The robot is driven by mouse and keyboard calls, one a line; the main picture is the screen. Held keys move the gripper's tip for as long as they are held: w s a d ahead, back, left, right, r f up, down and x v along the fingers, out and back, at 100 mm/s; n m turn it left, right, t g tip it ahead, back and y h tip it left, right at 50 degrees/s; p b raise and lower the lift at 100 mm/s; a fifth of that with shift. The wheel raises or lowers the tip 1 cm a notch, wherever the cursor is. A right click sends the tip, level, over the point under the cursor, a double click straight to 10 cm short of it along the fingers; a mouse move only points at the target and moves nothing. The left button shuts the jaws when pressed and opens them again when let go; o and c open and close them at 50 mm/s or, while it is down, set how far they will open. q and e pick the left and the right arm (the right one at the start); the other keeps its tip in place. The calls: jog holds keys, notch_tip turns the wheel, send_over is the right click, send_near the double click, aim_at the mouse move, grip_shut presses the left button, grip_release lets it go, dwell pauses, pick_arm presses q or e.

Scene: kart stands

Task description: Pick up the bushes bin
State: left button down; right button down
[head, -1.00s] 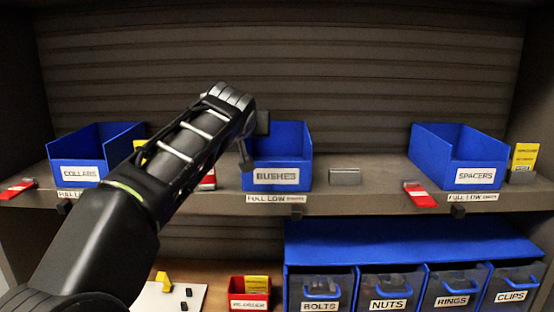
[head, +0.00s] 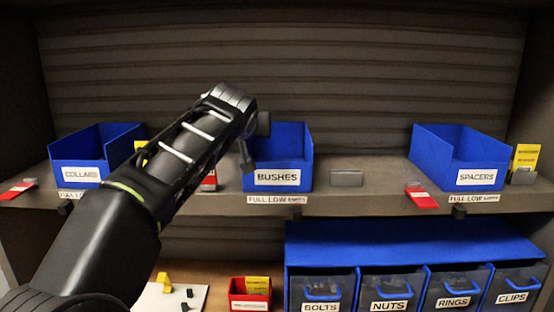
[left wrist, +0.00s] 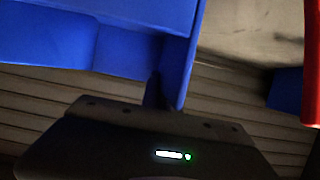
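The blue bushes bin (head: 278,178), labelled BUSHES, stands upright on the upper shelf near the middle in the head view. Its blue wall (left wrist: 185,60) fills the upper left of the left wrist view. My left gripper (head: 255,140) is at the bin's left side wall, with one finger at the wall's outer side and a dark finger part above the rim. In the left wrist view a dark finger (left wrist: 153,90) lies close against the blue wall. Whether the fingers are pressed on the wall is hidden. My right gripper is out of view.
The collars bin (head: 82,174) stands left and the spacers bin (head: 476,178) right on the shelf (head: 360,200). A small grey block (head: 346,177) sits right of the bushes bin. Red and yellow cards lie beside bins. Below are labelled drawers (head: 388,290) and a red bin (head: 250,295).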

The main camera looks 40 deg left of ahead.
pick_arm(q)
jog(key=shift+r, duration=0.2)
notch_tip(320, 180, up, 10)
jog(key=p, duration=0.3)
jog(key=shift+f, duration=0.15)
dwell(0.6)
